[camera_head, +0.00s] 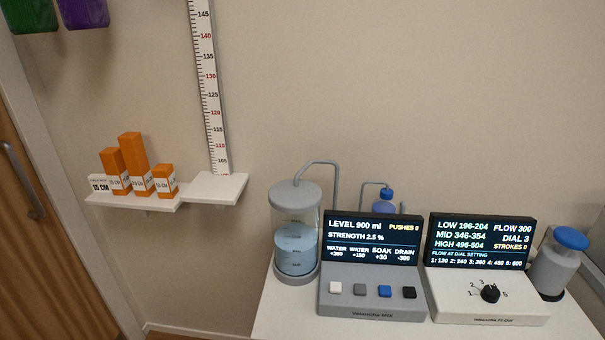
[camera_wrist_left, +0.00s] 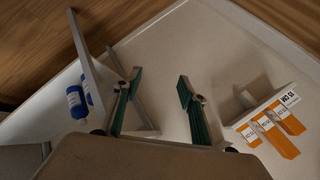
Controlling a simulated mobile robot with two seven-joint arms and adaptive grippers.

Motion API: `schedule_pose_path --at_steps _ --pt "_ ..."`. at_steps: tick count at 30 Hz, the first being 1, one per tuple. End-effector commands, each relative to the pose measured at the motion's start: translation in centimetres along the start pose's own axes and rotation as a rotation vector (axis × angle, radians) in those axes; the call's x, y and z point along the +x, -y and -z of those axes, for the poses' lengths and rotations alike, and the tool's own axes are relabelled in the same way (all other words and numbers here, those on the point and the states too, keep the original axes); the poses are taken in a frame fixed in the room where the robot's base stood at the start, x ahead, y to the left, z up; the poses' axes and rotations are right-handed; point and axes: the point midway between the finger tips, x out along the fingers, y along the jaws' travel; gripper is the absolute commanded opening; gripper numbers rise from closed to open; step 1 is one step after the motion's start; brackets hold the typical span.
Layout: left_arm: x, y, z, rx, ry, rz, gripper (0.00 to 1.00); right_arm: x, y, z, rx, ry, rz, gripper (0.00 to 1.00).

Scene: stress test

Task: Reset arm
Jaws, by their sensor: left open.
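My left gripper (camera_wrist_left: 160,77) shows in the left wrist view with its two green-padded fingers spread apart. Nothing is between the fingers, and neither finger touches anything that I can see. The pale wall and wooden floor lie beyond it. Neither of my arms shows in the head view, and my right gripper is in no view.
A counter (camera_head: 270,318) holds a water tank (camera_head: 296,240), a button console (camera_head: 372,306) and a dial console (camera_head: 530,308).

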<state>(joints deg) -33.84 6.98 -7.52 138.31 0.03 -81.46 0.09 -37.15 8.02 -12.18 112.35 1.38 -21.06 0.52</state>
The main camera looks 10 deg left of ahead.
Motion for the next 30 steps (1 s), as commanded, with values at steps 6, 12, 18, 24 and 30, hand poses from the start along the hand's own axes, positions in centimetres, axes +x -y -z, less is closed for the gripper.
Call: schedule_pose_path --at_steps 6,12,18,24,30 --pt "2.8 -5.6 2.3 -0.098 -0.148 -0.098 0.41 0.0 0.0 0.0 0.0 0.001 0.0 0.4" --pt "4.5 -11.7 4.3 -0.253 -0.316 -0.208 0.41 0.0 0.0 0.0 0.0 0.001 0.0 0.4" --pt "4.9 -15.4 5.2 -0.395 -0.435 -0.278 0.41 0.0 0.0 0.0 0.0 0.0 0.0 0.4" --pt "4.8 -16.4 5.4 -0.447 -0.474 -0.297 0.41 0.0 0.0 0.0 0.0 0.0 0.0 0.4" --pt "4.8 -16.4 5.4 -0.447 -0.474 -0.297 0.41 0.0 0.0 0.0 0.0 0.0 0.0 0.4"
